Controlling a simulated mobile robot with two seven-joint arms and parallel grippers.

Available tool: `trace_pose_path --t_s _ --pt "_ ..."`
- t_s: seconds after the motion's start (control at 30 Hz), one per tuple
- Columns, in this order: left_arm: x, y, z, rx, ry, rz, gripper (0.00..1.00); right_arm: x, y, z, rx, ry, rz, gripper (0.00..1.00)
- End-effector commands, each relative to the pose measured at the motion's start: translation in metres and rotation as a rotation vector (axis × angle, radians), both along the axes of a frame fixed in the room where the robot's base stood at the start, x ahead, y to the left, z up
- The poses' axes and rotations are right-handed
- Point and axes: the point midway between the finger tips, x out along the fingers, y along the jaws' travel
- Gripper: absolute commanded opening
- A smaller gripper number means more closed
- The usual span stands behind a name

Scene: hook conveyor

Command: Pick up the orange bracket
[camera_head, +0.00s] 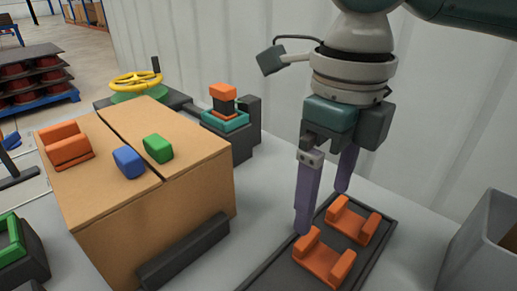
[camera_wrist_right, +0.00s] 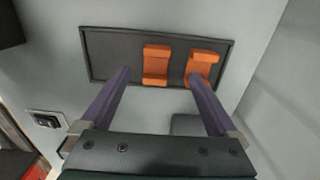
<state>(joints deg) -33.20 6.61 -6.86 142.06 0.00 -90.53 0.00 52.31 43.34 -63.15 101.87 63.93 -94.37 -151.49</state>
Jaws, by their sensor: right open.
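Two orange brackets lie in a dark shallow tray (camera_head: 258,281): a nearer one (camera_head: 325,264) and a farther one (camera_head: 354,223). In the right wrist view, the left bracket (camera_wrist_right: 156,65) shows between the fingertips, and the right bracket (camera_wrist_right: 203,64) is partly covered by the right finger. A third orange bracket (camera_head: 66,146) sits on the cardboard box at left. My right gripper (camera_head: 323,207) is open and empty, pointing down over the tray; it also shows in the right wrist view (camera_wrist_right: 158,77). I cannot tell its exact height above the brackets. My left gripper is not visible.
The cardboard box (camera_head: 160,215) carries a blue block (camera_head: 128,162) and a green block (camera_head: 158,148). Behind it stand a yellow handwheel (camera_head: 136,82) and a teal fixture with an orange top (camera_head: 224,119). A grey bin (camera_head: 488,245) is at right, near a wall.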

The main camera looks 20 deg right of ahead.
Motion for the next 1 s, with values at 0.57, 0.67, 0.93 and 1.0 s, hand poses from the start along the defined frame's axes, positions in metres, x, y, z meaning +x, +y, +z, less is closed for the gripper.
trace_pose_path --t_s 0.57,0.67,0.93,1.0 --pt "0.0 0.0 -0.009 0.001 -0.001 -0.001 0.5 0.002 0.007 -0.076 0.0 0.002 -0.002 0.95" --pt "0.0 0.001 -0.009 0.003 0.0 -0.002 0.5 0.003 0.007 -0.082 -0.001 -0.001 -0.002 0.95" --pt "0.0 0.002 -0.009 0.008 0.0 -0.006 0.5 0.003 0.007 -0.081 0.0 -0.002 -0.001 0.88" --pt "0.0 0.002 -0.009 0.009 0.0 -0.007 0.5 0.003 0.007 -0.081 0.0 -0.002 -0.001 0.8"
